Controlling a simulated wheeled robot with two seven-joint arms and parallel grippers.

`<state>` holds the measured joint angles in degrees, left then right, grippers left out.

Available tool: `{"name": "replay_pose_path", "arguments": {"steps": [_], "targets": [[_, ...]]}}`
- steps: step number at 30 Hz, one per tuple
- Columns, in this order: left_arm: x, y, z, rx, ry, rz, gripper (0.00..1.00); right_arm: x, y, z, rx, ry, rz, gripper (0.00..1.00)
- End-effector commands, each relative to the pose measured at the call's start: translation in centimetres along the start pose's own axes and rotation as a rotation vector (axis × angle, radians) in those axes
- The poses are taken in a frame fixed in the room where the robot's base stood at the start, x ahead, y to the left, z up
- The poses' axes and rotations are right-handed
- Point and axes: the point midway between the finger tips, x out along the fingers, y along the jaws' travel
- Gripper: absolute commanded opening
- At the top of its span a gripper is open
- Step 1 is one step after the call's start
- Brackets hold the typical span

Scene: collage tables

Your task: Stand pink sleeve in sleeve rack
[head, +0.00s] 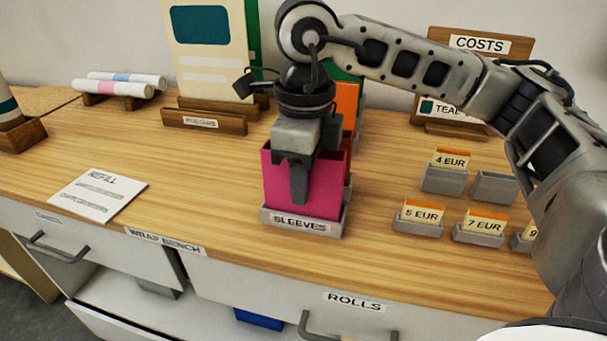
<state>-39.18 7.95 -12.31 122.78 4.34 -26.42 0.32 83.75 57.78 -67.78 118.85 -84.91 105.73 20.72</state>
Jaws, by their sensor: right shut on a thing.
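The pink sleeve (325,190) stands upright at the front of the sleeve rack (304,226), a grey holder labelled SLEEVES. My right gripper (299,185) comes down from above and is shut on the pink sleeve's upper edge, with one finger showing in front of it. The sleeve's lower edge is hidden behind the rack's front wall, so I cannot tell whether it touches the rack's floor. Orange and green sleeves (346,103) stand behind it, partly hidden by my arm. My left gripper is out of view.
Small grey card holders with price cards (418,217) stand to the right. A REFILL note (98,195) lies at the left. A wooden stand (203,121) with a tall card is behind. The COSTS board (479,44) is at the back right. Drawers below the front edge are partly open.

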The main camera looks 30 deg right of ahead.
Motion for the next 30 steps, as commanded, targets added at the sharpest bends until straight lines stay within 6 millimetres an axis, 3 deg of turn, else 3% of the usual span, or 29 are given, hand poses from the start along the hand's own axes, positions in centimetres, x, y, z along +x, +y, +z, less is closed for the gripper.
{"name": "replay_pose_path", "arguments": {"steps": [7,20,21,23,30], "targets": [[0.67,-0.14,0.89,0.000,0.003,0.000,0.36,1.21,0.00,0.00,0.000,-0.001,0.000,0.04],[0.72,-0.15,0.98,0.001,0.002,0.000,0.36,1.25,-0.01,-0.01,0.000,0.000,0.000,0.04],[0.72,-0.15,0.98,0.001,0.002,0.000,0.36,1.25,-0.01,-0.01,0.000,0.000,0.000,0.38],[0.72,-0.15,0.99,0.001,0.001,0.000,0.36,1.25,-0.01,-0.01,0.000,0.000,0.000,0.52],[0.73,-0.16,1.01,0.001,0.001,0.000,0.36,1.28,0.00,-0.02,0.000,0.000,0.000,0.52]]}}
